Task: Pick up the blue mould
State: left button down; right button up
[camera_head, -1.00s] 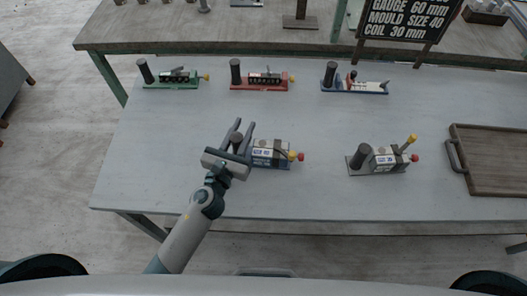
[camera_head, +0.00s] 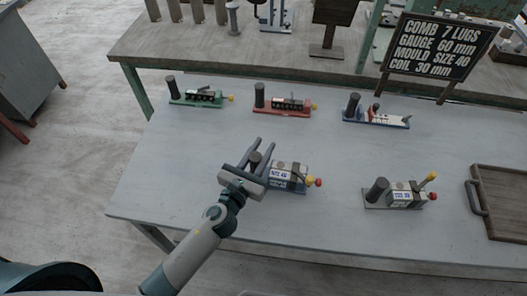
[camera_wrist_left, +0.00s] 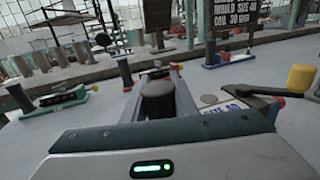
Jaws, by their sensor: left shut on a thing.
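The near mould (camera_head: 289,172) has a blue base, a white body with a label, a dark upright post and yellow and red knobs. It sits at the middle of the grey table. My left gripper (camera_head: 264,143) is shut on its dark post, which shows between the fingers in the left wrist view (camera_wrist_left: 158,98). I cannot tell whether the base is clear of the table. Another blue-based mould (camera_head: 377,118) stands at the back right, with a white front part and a dark post. My right gripper is not in view.
A green mould (camera_head: 200,98) and a red mould (camera_head: 284,105) stand along the back. A grey-based mould (camera_head: 396,195) stands to the right, near a brown wooden tray (camera_head: 507,200). A black sign (camera_head: 437,47) stands behind. The table's front left is clear.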

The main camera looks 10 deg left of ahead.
pick_arm(q)
jog(key=s+d+r, duration=0.4)
jog(key=d+r, duration=0.5)
jog(key=d, duration=0.1)
jog(key=shift+s+d+r, duration=0.2)
jog(key=shift+s+d, duration=0.05)
jog(key=shift+d, duration=0.15)
jog(key=shift+a+f, duration=0.1)
jog(key=b, duration=0.2)
send_over(280, 163)
jog(key=shift+f, duration=2.35)
jog(key=shift+w+a+f+b, duration=0.45)
jog(key=shift+a+f, duration=0.35)
jog(key=shift+a, duration=0.15)
jog(key=shift+w+a+f+b, duration=0.35)
jog(key=shift+a+f+b, duration=0.1)
jog(key=shift+a+f, duration=0.45)
jog(key=shift+w+a+f+b, duration=0.45)
jog(key=shift+a+f, duration=0.3)
jog(key=shift+a, duration=0.2)
jog(key=shift+s+f, duration=0.1)
jog(key=shift+f, duration=0.05)
jog(key=shift+f, duration=0.3)
